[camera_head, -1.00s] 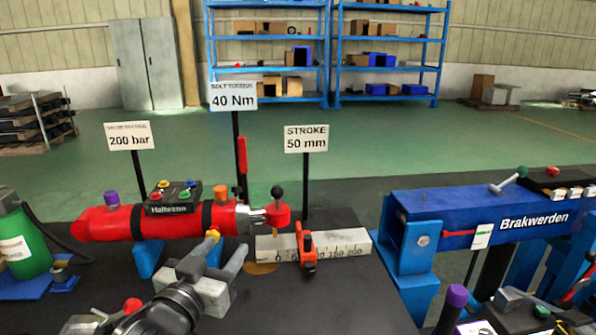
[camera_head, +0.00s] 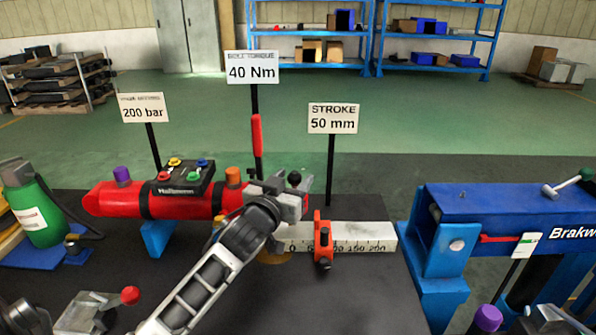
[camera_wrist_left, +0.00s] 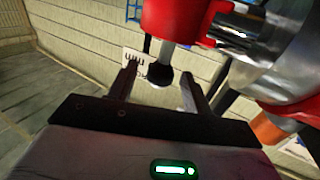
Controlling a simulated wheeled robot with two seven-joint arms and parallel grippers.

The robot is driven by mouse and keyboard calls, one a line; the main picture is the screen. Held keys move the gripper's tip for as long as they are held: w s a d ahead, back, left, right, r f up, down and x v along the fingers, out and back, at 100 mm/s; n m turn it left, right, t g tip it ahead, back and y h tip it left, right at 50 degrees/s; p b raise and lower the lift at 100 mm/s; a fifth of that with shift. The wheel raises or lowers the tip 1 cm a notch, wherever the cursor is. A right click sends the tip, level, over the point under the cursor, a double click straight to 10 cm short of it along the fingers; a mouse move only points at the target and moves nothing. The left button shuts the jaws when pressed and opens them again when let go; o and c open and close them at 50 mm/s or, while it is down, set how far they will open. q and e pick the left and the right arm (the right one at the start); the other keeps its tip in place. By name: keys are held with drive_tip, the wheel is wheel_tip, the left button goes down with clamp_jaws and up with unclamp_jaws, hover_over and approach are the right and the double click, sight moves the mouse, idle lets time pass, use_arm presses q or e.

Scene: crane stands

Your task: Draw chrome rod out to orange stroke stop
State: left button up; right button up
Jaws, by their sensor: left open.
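The red hydraulic cylinder (camera_head: 205,200) lies along the bench, its rod end at the right. My left gripper (camera_head: 285,184) is at that end and hides most of the chrome rod and red rod head. A black ball knob (camera_head: 294,178) shows at the gripper. In the left wrist view the two fingers (camera_wrist_left: 158,82) are open, with the black knob (camera_wrist_left: 160,76) between them, not clasped. The red rod head (camera_wrist_left: 180,20) and shiny chrome part (camera_wrist_left: 275,60) are close by. The orange stroke stop (camera_head: 322,240) sits on the white scale (camera_head: 370,237). My right gripper is not in view.
Signs read 200 bar (camera_head: 144,108), 40 Nm (camera_head: 252,67) and STROKE 50 mm (camera_head: 332,118). A red lever (camera_head: 257,135) stands behind the cylinder. A blue Brakwerden crane (camera_head: 500,215) is at the right, a green bottle (camera_head: 35,215) at the left.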

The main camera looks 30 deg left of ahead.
use_arm(q)
drive_tip(key=shift+w+a, duration=0.15)
drive_tip(key=shift+w, duration=0.7)
drive_tip(key=shift+w+a, duration=0.1)
drive_tip(key=shift+w, duration=0.75)
clamp_jaws()
drive_tip(key=w+d, duration=0.1)
drive_tip(key=d, duration=0.2)
drive_tip(key=w+d, duration=0.1)
drive_tip(key=shift+w+d, duration=0.3)
drive_tip(key=shift+d, duration=0.05)
unclamp_jaws()
drive_tip(key=shift+w+d, duration=0.1)
